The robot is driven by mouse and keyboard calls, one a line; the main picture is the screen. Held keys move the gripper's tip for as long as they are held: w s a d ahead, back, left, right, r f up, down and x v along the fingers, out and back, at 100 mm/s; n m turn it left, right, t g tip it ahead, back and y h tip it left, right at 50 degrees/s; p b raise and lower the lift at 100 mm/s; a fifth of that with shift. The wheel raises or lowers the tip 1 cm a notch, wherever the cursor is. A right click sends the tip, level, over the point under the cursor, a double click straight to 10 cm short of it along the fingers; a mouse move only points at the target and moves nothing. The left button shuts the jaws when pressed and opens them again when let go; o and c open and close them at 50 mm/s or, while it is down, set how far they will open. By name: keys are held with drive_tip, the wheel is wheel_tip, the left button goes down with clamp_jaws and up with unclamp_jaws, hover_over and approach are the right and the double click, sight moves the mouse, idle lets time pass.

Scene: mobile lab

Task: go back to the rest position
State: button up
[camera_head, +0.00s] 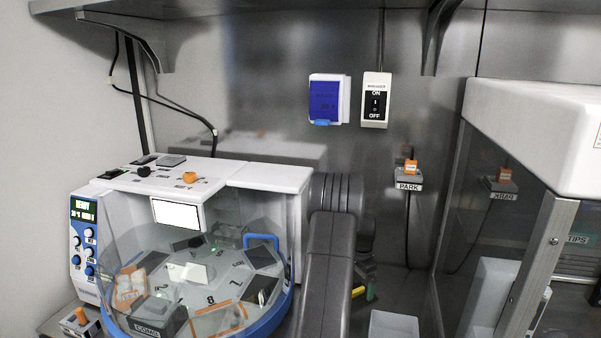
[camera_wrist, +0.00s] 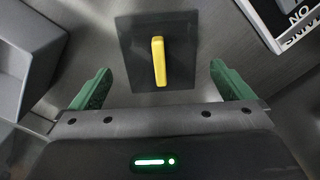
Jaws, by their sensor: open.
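My gripper (camera_wrist: 160,85) shows in the wrist view with its two green fingers spread wide apart. Nothing is held between them. A yellow bar-shaped piece (camera_wrist: 159,61) on a dark square plate (camera_wrist: 133,49) lies ahead of the fingers, apart from them. In the head view my dark arm rises at the lower middle and hides part of what is behind it. Small green and yellow parts show just right of the arm, too small to tell apart clearly.
A white machine (camera_head: 265,176) with a clear round cover and numbered carousel stands at left. A glass-sided white cabinet (camera_head: 540,130) stands at right. A pale bin (camera_head: 393,325) is at the lower middle. The back wall carries a blue-fronted box (camera_head: 324,97), an ON/OFF switch (camera_head: 376,100) and a PARK label (camera_head: 408,187).

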wheel_tip(320, 180, down, 4)
drive_tip(key=shift+r, duration=2.05)
